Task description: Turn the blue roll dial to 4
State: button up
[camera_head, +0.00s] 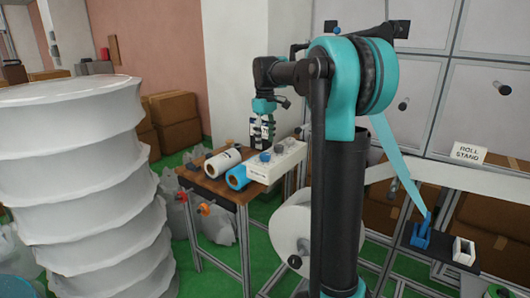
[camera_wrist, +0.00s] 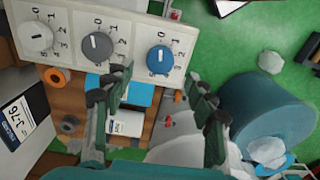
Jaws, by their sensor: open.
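The white dial panel (camera_head: 276,163) rests on the wooden table in the head view. The wrist view shows the same panel (camera_wrist: 126,62) at the top, with a white, a grey and a blue dial in a row. The blue roll dial (camera_wrist: 159,59) is at the right end, with a white pointer line running roughly up and down. Digits ring it, but which one it marks is unclear. My gripper (camera_wrist: 161,78) is open and empty, its fingers spread to either side below the blue dial. In the head view my gripper (camera_head: 259,142) hangs just above the panel.
A white roll (camera_head: 222,162) and a blue roll (camera_head: 238,178) lie on the wooden table (camera_head: 212,186) beside the panel. A tall stack of white rolls (camera_head: 80,180) stands at left. The roll stand sign (camera_head: 467,153) is at right.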

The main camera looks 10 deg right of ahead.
aim_at(265, 154)
jog(key=shift+f, duration=2.55)
jog(key=shift+c, duration=0.6)
jog(key=c, duration=1)
jog(key=shift+c, duration=0.2)
